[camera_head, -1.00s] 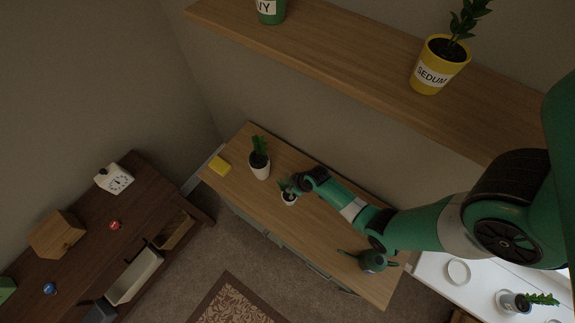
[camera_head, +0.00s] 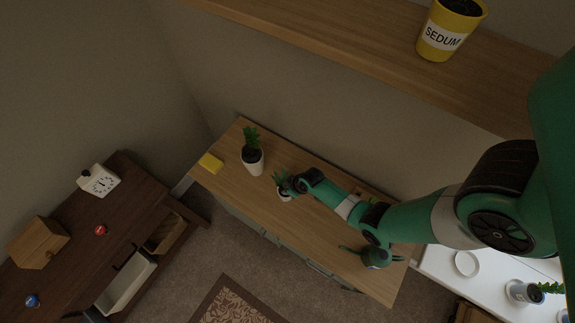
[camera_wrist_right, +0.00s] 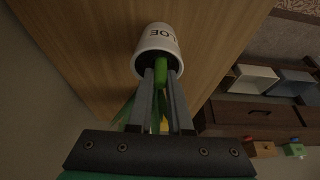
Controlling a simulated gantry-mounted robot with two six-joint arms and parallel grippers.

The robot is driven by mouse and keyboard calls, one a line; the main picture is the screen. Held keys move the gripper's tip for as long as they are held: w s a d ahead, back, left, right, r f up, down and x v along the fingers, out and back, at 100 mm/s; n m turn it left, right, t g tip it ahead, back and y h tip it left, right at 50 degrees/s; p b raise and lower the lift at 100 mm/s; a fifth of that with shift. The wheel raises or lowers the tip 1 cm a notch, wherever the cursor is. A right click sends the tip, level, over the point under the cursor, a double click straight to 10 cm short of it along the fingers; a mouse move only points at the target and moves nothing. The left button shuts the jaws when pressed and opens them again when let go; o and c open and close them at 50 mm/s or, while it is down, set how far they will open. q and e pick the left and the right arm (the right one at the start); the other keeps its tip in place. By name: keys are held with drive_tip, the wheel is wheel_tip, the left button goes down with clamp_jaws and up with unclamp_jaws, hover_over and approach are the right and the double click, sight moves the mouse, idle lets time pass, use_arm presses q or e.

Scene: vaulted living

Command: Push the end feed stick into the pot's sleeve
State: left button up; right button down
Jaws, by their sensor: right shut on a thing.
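The white pot (camera_head: 284,194), lettered "LOE" in the right wrist view (camera_wrist_right: 158,42), stands on the wooden cabinet top with a green plant in it. My right gripper (camera_wrist_right: 161,70) is at the pot's mouth, its fingertips just inside the rim. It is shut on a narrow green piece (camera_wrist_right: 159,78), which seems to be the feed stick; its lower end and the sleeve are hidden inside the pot. Green leaves show beside and behind the fingers. In the head view the right gripper (camera_head: 290,187) covers part of the pot. My left gripper is not in view.
A green watering can (camera_head: 375,257) stands to the right. A shelf with a yellow SEDUM pot (camera_head: 444,42) is above.

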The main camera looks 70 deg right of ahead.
drive_tip(key=c, duration=1.3)
unclamp_jaws()
drive_tip(key=shift+f, duration=0.2)
drive_tip(key=o, duration=0.5)
drive_tip(key=shift+c, duration=0.2)
drive_tip(key=shift+r, duration=0.1)
drive_tip(key=p+v, duration=1)
drive_tip(key=v, duration=0.2)
drive_tip(key=shift+r, duration=0.15)
